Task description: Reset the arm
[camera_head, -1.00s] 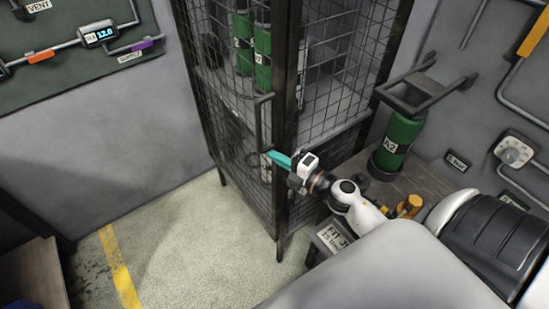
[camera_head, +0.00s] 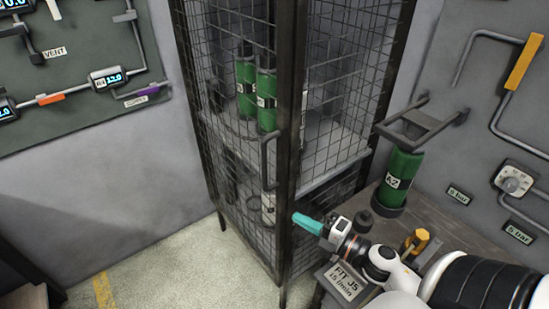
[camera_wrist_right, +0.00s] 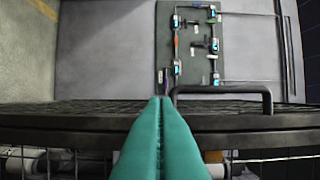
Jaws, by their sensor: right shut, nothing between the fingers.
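My right gripper (camera_head: 307,223) has teal fingers, and my white right arm comes in from the lower right in the head view. The fingers are closed together with nothing between them, in front of the cage's right-hand side near its corner post. In the right wrist view the shut teal fingers (camera_wrist_right: 160,130) point toward the dark cage frame and its handle (camera_wrist_right: 222,90). I cannot tell whether they touch the frame. My left gripper is not in view.
A mesh cage (camera_head: 286,150) holds green cylinders (camera_head: 266,98). A bench at right carries a green cylinder (camera_head: 400,178) under a bracket, a yellow-topped fitting (camera_head: 418,240) and a label plate (camera_head: 345,282). A gauge panel (camera_head: 70,90) hangs at left. Floor is clear left of the cage.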

